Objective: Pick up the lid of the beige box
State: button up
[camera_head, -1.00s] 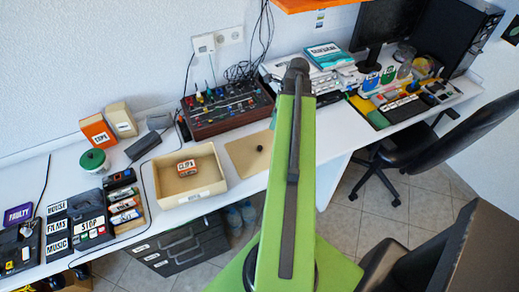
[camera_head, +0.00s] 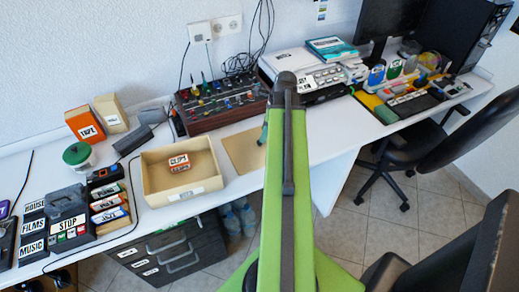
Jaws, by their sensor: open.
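The beige box (camera_head: 183,193) stands open on the white desk, left of my arm, with a small orange block labelled CLIPS (camera_head: 179,163) inside. Its flat beige lid (camera_head: 240,150) lies on the desk just right of the box. My green arm (camera_head: 298,200) rises through the middle of the view and covers the lid's right side. A small dark teal part of my gripper (camera_head: 263,134) shows at the arm's left edge, over the lid's right part. The gripper is open; most of it is hidden behind the arm. The lid's black knob cannot be made out.
A control panel with knobs (camera_head: 218,106) stands behind the lid. Labelled cases (camera_head: 67,223) and a green-lidded jar (camera_head: 78,156) stand to the left. A printer (camera_head: 307,72) is behind my arm. A black chair (camera_head: 440,140) stands at the right.

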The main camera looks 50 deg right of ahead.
aim_at(260, 144)
jog(key=b+x, duration=0.4)
jog(key=x, duration=0.1)
jog(key=shift+a, duration=0.2)
jog(key=shift+r, duration=0.15)
grip_shut()
